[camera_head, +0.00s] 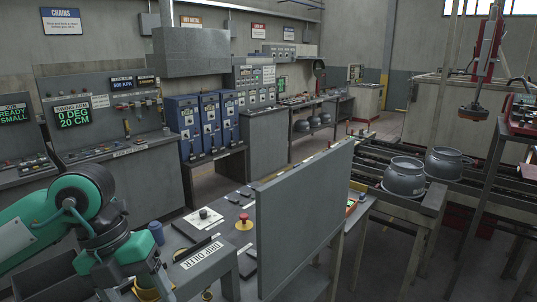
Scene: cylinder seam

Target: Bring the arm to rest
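My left arm (75,195), green and black, comes in from the left edge. It bends at a black joint and reaches down to the bottom edge beside the near bench. Its gripper fingers do not show, so I cannot see whether they hold anything. My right arm and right gripper are out of the picture.
A near bench bears a red button (244,222) and a "DRIP OILER" label (202,255). An upright grey panel (305,215) stands at its right. Two grey cylindrical parts (405,177) sit on the conveyor. A screen (74,116) reads "0 DEG 20 CM". Blue cabinets (203,125) stand behind.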

